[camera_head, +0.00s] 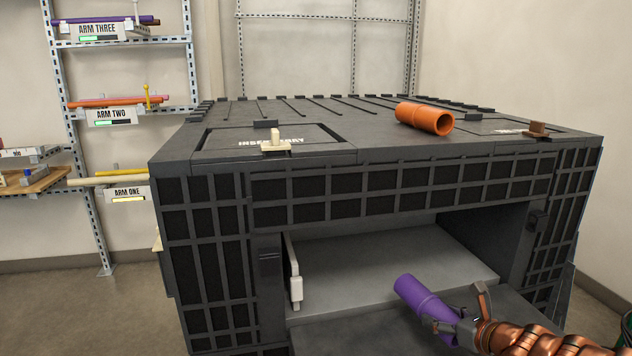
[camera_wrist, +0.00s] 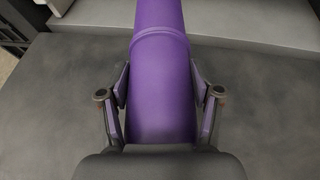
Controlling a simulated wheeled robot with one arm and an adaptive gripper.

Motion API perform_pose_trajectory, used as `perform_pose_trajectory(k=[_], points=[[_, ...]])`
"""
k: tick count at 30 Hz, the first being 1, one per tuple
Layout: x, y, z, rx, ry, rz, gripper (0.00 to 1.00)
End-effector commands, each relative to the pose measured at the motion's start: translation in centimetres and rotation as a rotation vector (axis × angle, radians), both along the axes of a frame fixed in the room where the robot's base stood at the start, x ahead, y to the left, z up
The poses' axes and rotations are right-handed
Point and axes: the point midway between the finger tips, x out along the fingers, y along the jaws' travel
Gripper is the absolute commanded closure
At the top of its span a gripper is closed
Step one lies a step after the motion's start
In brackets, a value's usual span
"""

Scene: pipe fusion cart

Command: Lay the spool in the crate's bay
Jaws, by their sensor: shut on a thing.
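The purple spool (camera_head: 424,299) is a short pipe with a raised band. My gripper (camera_head: 462,326) is shut on its near end, and the wrist view shows a finger on each side of the spool (camera_wrist: 162,75). The spool points away from my gripper, toward the opening of the crate's bay. The dark grey crate (camera_head: 350,178) has gridded walls. Its open bay (camera_head: 410,258) at the front has a pale grey floor. The spool appears over the lowered front panel (camera_head: 360,325). I cannot tell whether it touches anything below.
An orange pipe (camera_head: 424,118) lies on the crate's top. A pale latch (camera_head: 275,142) and a brown latch (camera_head: 538,129) sit on the top's front edge. A white bracket (camera_head: 294,283) stands at the bay's left side. Shelves (camera_head: 130,42) with coloured pipes stand at left.

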Motion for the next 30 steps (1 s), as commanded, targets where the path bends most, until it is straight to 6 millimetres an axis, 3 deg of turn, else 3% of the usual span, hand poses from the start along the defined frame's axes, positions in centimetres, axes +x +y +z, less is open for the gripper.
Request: perform_pose_trajectory(k=[6,30], points=[[1.2,3.1,0.6,-0.003,0.003,0.041,0.87],[3.9,8.5,2.7,-0.003,0.002,0.082,0.87]])
